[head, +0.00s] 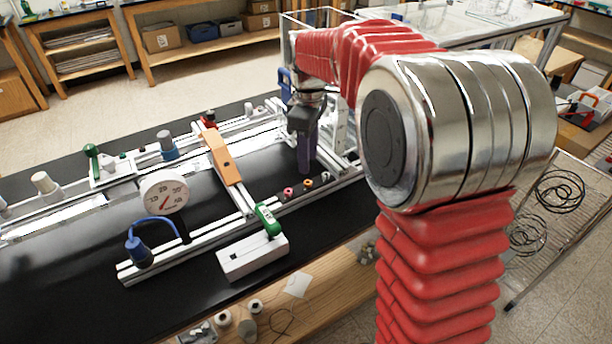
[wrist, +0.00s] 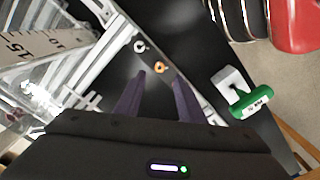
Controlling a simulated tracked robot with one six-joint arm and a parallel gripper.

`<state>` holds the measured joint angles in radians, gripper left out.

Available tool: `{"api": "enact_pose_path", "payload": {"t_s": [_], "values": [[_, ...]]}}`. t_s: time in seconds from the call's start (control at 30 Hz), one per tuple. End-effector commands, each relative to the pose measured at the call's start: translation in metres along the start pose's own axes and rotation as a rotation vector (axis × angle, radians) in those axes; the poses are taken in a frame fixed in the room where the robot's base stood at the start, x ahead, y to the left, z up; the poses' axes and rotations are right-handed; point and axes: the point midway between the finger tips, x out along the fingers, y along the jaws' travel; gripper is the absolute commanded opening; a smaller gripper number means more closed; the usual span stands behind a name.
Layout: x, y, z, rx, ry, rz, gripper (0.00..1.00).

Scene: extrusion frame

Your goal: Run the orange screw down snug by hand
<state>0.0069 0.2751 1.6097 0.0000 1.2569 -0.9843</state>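The orange screw (head: 308,184) is a small ring-like head on the rail at the near side of the frame, between a pink screw (head: 288,192) and a pale grey one (head: 325,177). In the wrist view the orange screw (wrist: 160,67) shows just beyond the gap between my fingertips, with the grey one (wrist: 140,46) up and left of it. My gripper (wrist: 160,78) has two purple fingers standing apart with nothing between them. In the head view my gripper (head: 306,170) points down just above the screw row. The pink screw is not visible in the wrist view.
An orange bar (head: 222,157) and a round dial (head: 164,192) stand to the left. Black tabletop lies bare between the rails.

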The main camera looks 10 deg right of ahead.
Motion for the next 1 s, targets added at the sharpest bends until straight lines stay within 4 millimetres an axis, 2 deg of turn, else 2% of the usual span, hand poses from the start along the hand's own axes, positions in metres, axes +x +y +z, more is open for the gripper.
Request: {"api": "enact_pose_path", "payload": {"t_s": [0.3, 0.43, 0.83, 1.0], "values": [[0.049, -0.001, 0.000, 0.000, -0.002, -0.002, 0.36], [0.062, 0.000, 0.000, 0.000, -0.001, -0.001, 0.36], [0.070, 0.000, 0.000, 0.000, 0.000, 0.000, 0.36], [0.069, 0.000, 0.000, 0.000, 0.000, 0.000, 0.25]]}}
